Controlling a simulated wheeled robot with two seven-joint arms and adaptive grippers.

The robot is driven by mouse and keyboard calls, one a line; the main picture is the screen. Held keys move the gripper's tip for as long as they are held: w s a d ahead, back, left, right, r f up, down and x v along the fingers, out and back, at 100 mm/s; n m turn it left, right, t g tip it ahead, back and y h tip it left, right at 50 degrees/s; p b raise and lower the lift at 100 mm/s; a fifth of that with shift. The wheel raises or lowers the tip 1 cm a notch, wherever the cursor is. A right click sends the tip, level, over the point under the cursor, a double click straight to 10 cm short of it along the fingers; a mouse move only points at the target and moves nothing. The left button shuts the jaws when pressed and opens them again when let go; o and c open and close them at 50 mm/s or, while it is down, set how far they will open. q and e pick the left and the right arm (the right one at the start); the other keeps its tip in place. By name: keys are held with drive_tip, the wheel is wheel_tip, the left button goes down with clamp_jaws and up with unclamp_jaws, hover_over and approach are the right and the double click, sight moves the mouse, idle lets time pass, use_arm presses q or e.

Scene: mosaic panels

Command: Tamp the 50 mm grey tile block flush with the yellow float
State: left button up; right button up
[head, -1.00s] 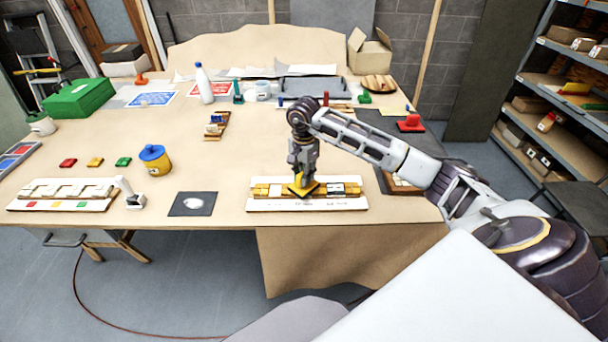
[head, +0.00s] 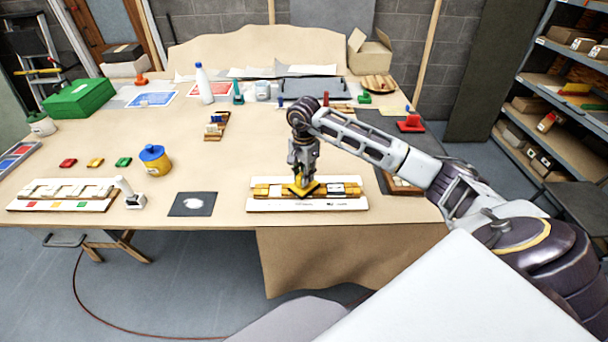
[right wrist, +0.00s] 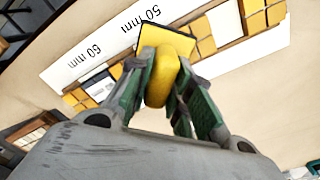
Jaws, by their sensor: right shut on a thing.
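My right gripper (head: 301,174) is shut on the handle of the yellow float (head: 299,188), over the white panel (head: 307,207) at the table's front. The right wrist view shows the gripper (right wrist: 164,92) with its fingers on both sides of the float's yellow handle (right wrist: 161,75). The float's plate lies over the tile row, beside the "50 mm" label. I cannot tell whether it touches the tiles. No grey block can be made out for sure beneath the float; that spot is covered. My left gripper is out of view.
Yellow tiles (right wrist: 200,35) line the row beside the float. A dark square plate (head: 192,204) lies left of the panel, then a second panel (head: 62,205).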

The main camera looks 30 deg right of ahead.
drive_tip(key=shift+s+f, duration=0.15)
drive_tip(key=shift+r+p, duration=0.4)
drive_tip(key=shift+r, duration=0.3)
drive_tip(key=shift+r+p, duration=1.25)
drive_tip(key=shift+r, duration=1.65)
drive_tip(key=shift+w+f, duration=0.1)
drive_tip(key=shift+w, duration=0.1)
